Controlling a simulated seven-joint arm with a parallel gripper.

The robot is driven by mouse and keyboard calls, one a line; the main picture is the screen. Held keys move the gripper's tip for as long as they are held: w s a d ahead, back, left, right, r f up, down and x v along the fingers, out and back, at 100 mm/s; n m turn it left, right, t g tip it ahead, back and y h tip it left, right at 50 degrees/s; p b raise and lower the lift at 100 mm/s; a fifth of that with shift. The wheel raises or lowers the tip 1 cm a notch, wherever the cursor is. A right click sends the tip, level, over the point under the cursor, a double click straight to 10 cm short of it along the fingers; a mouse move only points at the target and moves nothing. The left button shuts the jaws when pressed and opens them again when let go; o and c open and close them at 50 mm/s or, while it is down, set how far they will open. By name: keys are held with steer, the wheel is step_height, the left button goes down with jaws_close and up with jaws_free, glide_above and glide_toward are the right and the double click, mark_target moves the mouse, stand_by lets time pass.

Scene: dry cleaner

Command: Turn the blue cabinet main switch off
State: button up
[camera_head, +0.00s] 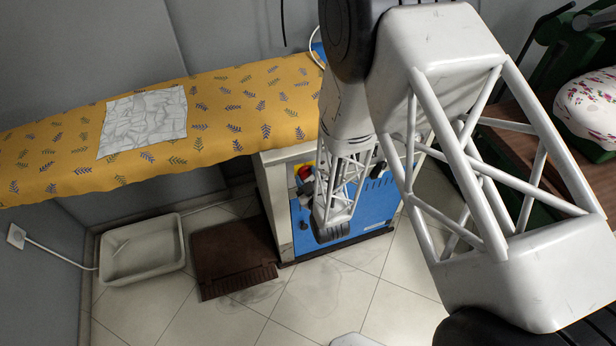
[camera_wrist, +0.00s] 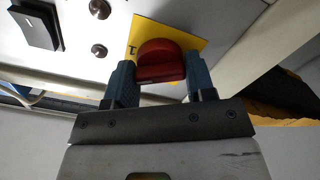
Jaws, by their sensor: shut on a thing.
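The blue cabinet (camera_head: 372,205) stands under the ironing board in the head view, with a pale top and side. Its main switch is a red knob (camera_wrist: 160,58) on a yellow plate (camera_wrist: 192,46) in the wrist view. A mark like a 1 shows on the plate left of the knob. My gripper (camera_wrist: 159,70) has one finger on each side of the knob and is shut on it. In the head view the red and yellow switch (camera_head: 304,172) shows beside my arm, which hides part of the cabinet front.
A black rocker switch (camera_wrist: 36,28) and round metal buttons (camera_wrist: 100,9) sit beside the knob on the panel. The yellow ironing board (camera_head: 60,150) overhangs the cabinet. A brown mat or grate (camera_head: 232,255) and a white tray (camera_head: 143,250) lie on the tiled floor.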

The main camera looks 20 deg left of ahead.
steer(key=n, duration=1.1)
steer(key=shift+n, duration=0.3)
stand_by(0.3)
steer(key=o, duration=0.9)
steer(key=shift+o, duration=0.2)
steer(key=shift+s+d, duration=0.1)
steer(key=v, duration=0.7)
steer(key=shift+s+d, duration=0.2)
steer(key=shift+s, duration=0.05)
